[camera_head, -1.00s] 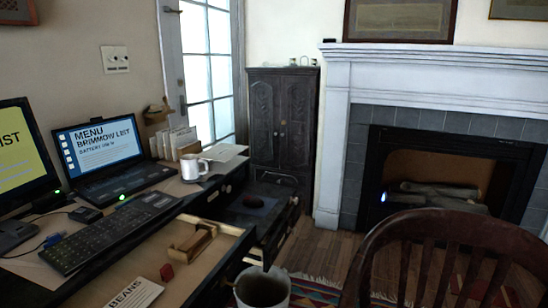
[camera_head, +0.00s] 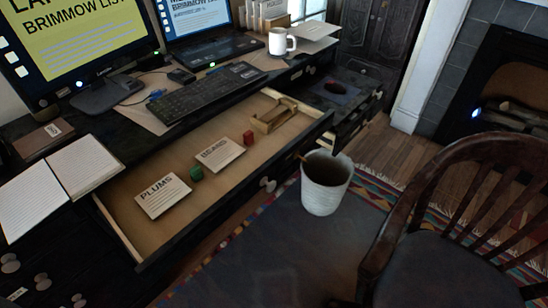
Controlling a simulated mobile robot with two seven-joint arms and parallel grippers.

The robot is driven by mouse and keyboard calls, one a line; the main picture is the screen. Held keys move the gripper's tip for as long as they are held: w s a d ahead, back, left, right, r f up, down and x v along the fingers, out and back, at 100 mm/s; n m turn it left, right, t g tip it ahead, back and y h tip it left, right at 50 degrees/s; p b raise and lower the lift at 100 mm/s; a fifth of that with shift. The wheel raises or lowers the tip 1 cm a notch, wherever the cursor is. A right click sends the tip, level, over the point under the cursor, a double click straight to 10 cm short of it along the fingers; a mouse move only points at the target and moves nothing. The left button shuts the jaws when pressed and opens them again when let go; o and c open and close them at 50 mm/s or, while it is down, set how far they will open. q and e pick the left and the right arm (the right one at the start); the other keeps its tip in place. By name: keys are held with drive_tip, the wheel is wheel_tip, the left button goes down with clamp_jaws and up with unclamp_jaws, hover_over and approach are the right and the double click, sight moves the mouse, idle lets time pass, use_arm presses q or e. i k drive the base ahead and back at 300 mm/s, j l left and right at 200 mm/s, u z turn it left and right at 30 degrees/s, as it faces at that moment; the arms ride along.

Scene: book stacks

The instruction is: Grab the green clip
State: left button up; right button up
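A small green clip (camera_head: 197,174) lies in the open desk drawer (camera_head: 118,219). It sits between a card marked "PLUMS" (camera_head: 162,197) on its left and a card marked "BEANS" (camera_head: 221,154) on its right. A small red clip (camera_head: 249,137) lies at the upper right of the "BEANS" card. Neither of my grippers shows in the head view.
A wooden holder (camera_head: 272,118) lies at the drawer's far right end. A keyboard (camera_head: 208,90), two screens and a white mug (camera_head: 281,42) stand on the desk behind. A white bin (camera_head: 326,184) and a wooden chair (camera_head: 449,210) stand to the right. An open notebook (camera_head: 62,182) lies at left.

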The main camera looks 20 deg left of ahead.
sight(196, 174)
drive_tip(key=u, duration=1.05)
